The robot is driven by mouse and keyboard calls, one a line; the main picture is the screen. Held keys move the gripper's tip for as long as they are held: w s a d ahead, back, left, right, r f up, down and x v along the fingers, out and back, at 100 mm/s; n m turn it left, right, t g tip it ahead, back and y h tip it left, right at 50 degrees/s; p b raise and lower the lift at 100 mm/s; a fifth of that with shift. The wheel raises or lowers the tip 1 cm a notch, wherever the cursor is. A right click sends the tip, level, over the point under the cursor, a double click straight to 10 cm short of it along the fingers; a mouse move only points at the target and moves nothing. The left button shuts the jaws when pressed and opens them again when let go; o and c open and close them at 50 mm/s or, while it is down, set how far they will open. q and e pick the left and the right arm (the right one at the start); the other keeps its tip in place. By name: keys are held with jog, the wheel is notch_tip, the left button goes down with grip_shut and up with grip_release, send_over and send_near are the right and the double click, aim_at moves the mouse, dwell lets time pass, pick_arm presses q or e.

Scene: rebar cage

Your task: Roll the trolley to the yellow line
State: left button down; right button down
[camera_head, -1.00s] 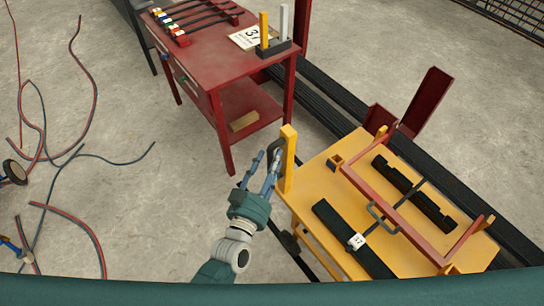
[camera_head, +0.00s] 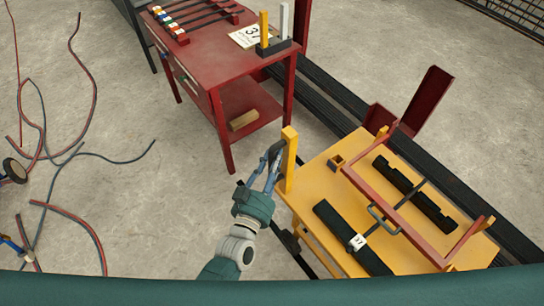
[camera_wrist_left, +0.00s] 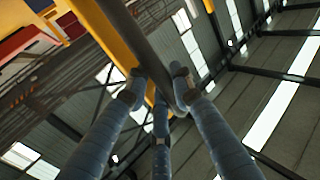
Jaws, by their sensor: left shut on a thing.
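The trolley (camera_head: 315,182) is a yellow flat-topped cart at the lower right of the head view, with yellow corner posts. A dark handle bar (camera_wrist_left: 155,58) runs by its yellow post (camera_head: 289,160). My left gripper (camera_head: 273,162) is at the trolley's left end, its fingers shut on the handle bar. The wrist view shows the blue-grey fingers (camera_wrist_left: 160,95) around the dark bar. My right gripper is out of view. No yellow line shows on the floor.
On the trolley lie a red frame (camera_head: 408,225) and dark notched bars (camera_head: 340,232) with a tag. A red table (camera_head: 205,60) stands behind, left of the trolley. Dark rails (camera_head: 325,95) run beyond. Hoses (camera_head: 85,225) lie on the left floor; concrete between is clear.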

pick_arm(q)
jog(key=shift+s+d+f, duration=0.1)
jog(key=shift+s+d, duration=0.15)
jog(key=shift+s, duration=0.15)
jog(key=c, duration=1.5)
grip_release()
jog(key=v, duration=1.2)
jog(key=shift+w, duration=0.1)
